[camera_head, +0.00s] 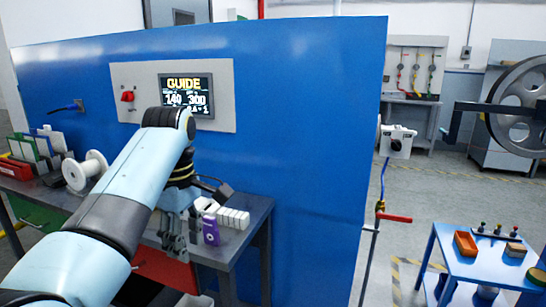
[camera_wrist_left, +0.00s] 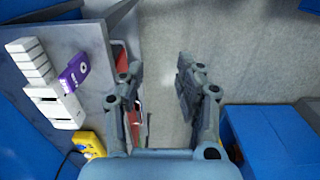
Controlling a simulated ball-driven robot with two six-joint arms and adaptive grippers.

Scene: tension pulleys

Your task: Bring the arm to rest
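My left arm (camera_head: 150,175) is light blue and reaches in from the lower left in the head view, in front of a blue panel. My left gripper (camera_head: 174,240) points down near the front edge of a grey table (camera_head: 258,212). In the left wrist view my left gripper (camera_wrist_left: 157,75) has its two fingers spread apart, with only floor and the table's edge showing between them. It is open and holds nothing. My right arm and gripper are in neither view.
A purple device (camera_head: 210,230) and a row of white blocks (camera_head: 234,217) sit on the table close beside the gripper. A yellow item (camera_wrist_left: 88,143) lies nearby. The blue panel (camera_head: 300,120) rises behind. A blue table (camera_head: 480,262) stands at right.

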